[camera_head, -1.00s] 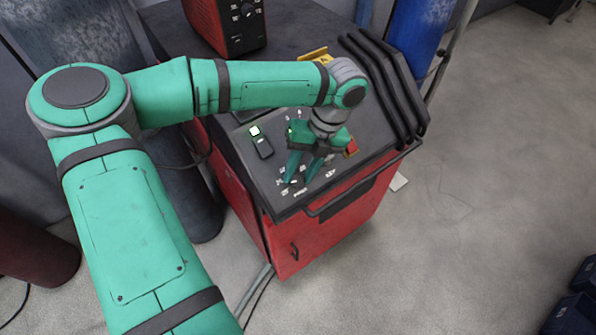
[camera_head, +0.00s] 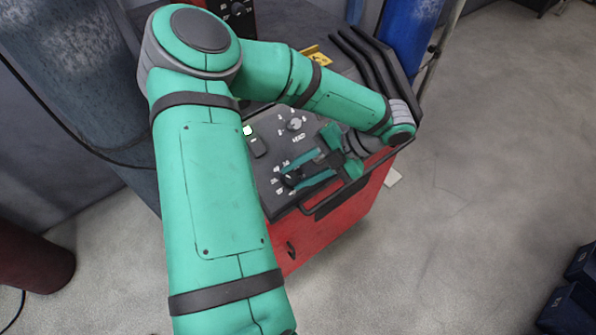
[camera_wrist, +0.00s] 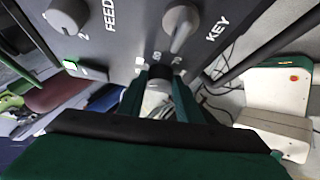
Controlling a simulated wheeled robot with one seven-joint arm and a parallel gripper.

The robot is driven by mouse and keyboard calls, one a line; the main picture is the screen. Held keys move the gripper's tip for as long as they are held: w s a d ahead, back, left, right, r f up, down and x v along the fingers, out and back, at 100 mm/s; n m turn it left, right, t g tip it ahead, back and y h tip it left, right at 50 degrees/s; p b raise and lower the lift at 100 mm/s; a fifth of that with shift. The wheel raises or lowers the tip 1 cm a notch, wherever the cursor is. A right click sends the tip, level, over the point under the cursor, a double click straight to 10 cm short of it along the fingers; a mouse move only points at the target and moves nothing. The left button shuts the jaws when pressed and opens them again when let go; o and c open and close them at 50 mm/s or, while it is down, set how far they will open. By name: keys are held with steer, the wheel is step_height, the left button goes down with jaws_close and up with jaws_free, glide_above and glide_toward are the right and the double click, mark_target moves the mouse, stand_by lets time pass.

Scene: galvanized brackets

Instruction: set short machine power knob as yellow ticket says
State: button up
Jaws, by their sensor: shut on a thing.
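The short red machine (camera_head: 345,205) has a dark sloped panel top. My gripper (camera_head: 292,178) comes in from the right, its two green fingers shut on a dark knob (camera_head: 289,182) near the panel's front left corner. Small white marks ring this knob; its pointer and setting are hidden or too small to read. In the wrist view my gripper (camera_wrist: 160,80) has a finger on each side of the dark knob (camera_wrist: 160,71). A yellow ticket-like piece (camera_head: 316,55) stands at the panel's back; its writing is too small to read.
A grey knob (camera_head: 295,124) sits behind the held one; the wrist view shows a knob labelled KEY (camera_wrist: 182,27) and one by FEED (camera_wrist: 68,14). A lit green switch (camera_head: 248,130) is at left. A black handle rail runs along the front edge. Blue cylinders stand behind.

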steer(key=shift+f+m+t+y, duration=0.1)
steer(key=shift+m+t+y, duration=0.2)
steer(key=shift+m, duration=0.3)
steer(key=shift+s, duration=0.1)
steer(key=o, duration=1)
steer(key=v, duration=1)
steer(key=shift+d, duration=0.35)
